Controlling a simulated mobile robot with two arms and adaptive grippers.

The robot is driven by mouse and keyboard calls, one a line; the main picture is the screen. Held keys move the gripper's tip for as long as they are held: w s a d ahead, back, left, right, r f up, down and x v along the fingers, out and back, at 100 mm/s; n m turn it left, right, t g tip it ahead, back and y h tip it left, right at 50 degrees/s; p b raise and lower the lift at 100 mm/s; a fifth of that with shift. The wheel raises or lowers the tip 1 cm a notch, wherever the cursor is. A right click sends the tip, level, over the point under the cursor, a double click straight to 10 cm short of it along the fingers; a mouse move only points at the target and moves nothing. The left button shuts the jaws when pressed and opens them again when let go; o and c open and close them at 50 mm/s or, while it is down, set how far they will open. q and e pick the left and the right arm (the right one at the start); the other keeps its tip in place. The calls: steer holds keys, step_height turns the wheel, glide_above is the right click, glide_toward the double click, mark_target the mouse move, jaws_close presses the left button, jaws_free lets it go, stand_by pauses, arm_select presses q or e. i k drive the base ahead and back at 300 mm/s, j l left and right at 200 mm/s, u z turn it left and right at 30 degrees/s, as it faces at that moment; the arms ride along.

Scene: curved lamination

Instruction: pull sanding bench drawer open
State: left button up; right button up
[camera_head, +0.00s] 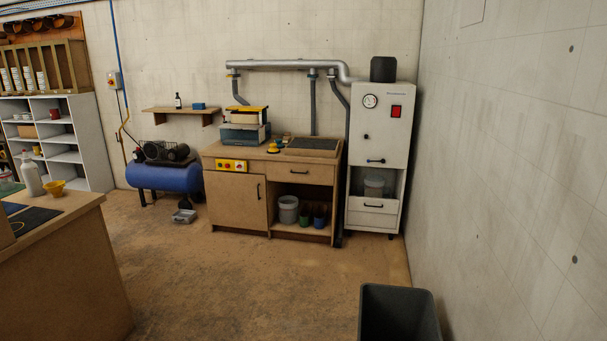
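The wooden sanding bench (236,202) stands against the back wall, across the floor from me. Its drawer (300,172) is at the upper right, under the worktop, with a small dark handle (300,171) on its front. The drawer front looks flush with the bench, so it appears shut. Below it is an open shelf with a grey bucket (288,209) and small dark pots (312,215). A cupboard door with an upright handle is at the left. Neither of my grippers is in view.
A dark bin (398,314) stands in the near right. A wooden worktable (72,210) fills the near left. A white dust extractor cabinet (383,140) stands right of the bench, a blue compressor (165,176) left of it. The middle floor (230,285) is clear.

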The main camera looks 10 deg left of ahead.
mark_target(286, 172)
steer(key=i+j+u, duration=0.7)
steer(key=i, duration=0.2)
steer(key=i+j+z, duration=0.1)
steer(key=i, duration=0.45)
steer(key=i+j, duration=0.15)
steer(key=i, duration=0.45)
steer(key=i+j+z, duration=0.15)
steer(key=i, duration=0.4)
